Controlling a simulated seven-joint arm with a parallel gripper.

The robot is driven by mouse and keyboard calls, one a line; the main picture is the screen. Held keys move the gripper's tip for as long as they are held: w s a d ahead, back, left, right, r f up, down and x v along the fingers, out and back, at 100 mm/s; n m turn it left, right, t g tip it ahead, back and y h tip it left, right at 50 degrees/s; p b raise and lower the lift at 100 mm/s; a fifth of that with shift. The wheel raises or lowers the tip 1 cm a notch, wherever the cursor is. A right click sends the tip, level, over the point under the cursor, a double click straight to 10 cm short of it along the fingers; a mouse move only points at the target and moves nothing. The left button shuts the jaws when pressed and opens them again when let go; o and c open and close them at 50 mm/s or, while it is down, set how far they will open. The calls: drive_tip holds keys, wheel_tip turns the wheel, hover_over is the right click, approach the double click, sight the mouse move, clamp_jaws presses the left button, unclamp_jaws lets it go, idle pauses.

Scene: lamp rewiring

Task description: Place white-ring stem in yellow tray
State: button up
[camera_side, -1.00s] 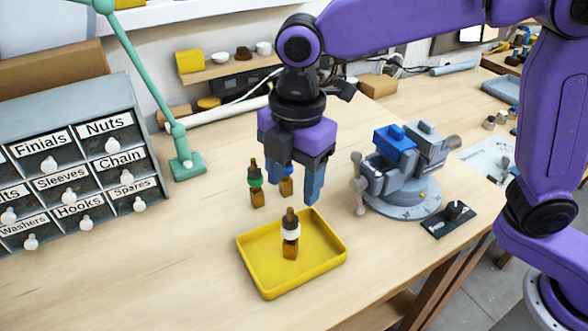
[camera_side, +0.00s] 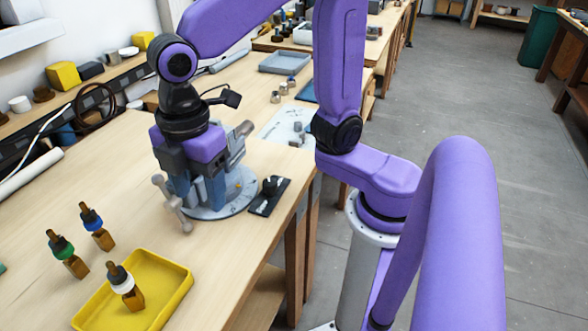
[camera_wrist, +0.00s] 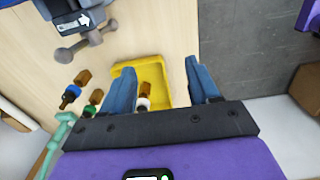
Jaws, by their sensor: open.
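The white-ring stem (camera_side: 124,284) stands in the yellow tray (camera_side: 166,278), its brown base on the tray floor and its dark tip up, leaning slightly in the picture. The wrist view also shows the stem (camera_wrist: 145,90), partly hidden by my left finger and gripper body, with the tray (camera_wrist: 151,72) seen between and behind the fingers. My gripper (camera_side: 205,198) is open and empty. It hangs apart from the stem, to the tray's upper right in the side view, in front of the vise. Its two blue fingers (camera_wrist: 160,67) stand wide apart in the wrist view.
A green-ring stem (camera_side: 67,253) and a blue-ring stem (camera_side: 97,228) stand on the table left of the tray. The grey vise (camera_side: 235,190) on its round base is partly hidden by my gripper. A small black plate (camera_side: 268,196) lies beside it near the table edge.

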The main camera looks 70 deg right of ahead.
drive_tip(key=s+d+f+m, duration=0.2)
drive_tip(key=s+d, duration=0.3)
drive_tip(key=d, duration=0.2)
drive_tip(key=s+d+f+m, duration=0.2)
drive_tip(key=s+d+m, duration=0.1)
drive_tip(key=s+d, duration=0.3)
drive_tip(key=shift+s+d+f, duration=0.15)
drive_tip(key=shift+d+f, duration=0.15)
drive_tip(key=shift+d, duration=0.5)
